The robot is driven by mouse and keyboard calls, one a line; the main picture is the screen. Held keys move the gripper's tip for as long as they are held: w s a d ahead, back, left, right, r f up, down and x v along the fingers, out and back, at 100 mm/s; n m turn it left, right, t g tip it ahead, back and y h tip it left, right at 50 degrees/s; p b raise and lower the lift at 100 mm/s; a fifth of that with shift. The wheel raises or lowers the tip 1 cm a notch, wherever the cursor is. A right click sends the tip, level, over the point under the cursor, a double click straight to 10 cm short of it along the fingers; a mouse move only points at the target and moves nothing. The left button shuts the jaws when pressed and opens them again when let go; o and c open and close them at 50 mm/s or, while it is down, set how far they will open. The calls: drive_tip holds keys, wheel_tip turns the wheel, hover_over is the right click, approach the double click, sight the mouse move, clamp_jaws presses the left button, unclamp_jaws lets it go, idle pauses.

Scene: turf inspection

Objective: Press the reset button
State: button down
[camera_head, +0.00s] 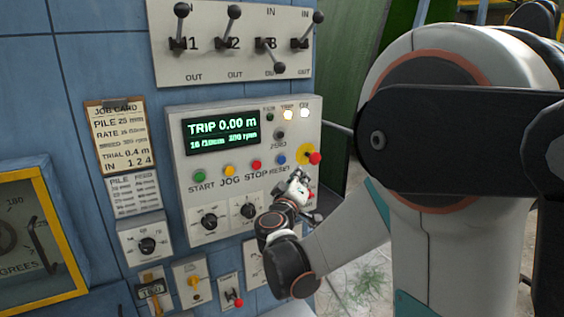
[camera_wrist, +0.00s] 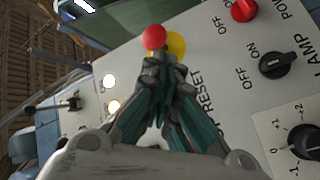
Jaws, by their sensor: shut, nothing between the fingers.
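The blue reset button (camera_head: 281,159) sits above the printed RESET label on the grey control panel (camera_head: 190,115). In the wrist view the RESET label (camera_wrist: 196,88) shows beside my fingers, and the blue button is hidden. My gripper (camera_head: 301,173) is in front of the panel, just right of and below the blue button in the head view. In the wrist view my gripper (camera_wrist: 165,60) has its fingertips together with nothing between them. I cannot tell whether the tips touch the panel.
A red mushroom knob (camera_head: 315,158) on a yellow disc (camera_head: 304,153) juts out close to my fingertips. Green, yellow and red buttons sit left of the blue one. A row of levers (camera_head: 235,43) is above. Rotary knobs (camera_head: 209,221) are below.

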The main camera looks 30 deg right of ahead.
drive_tip(key=shift+w+a, duration=0.1)
drive_tip(key=shift+w, duration=2.95)
drive_tip(key=shift+w, duration=0.15)
drive_tip(key=shift+w+b, duration=0.25)
drive_tip(key=shift+b, duration=0.05)
drive_tip(key=shift+w, duration=0.55)
drive_tip(key=shift+s, duration=1)
drive_tip(key=s, duration=0.5)
drive_tip(key=shift+b, duration=0.3)
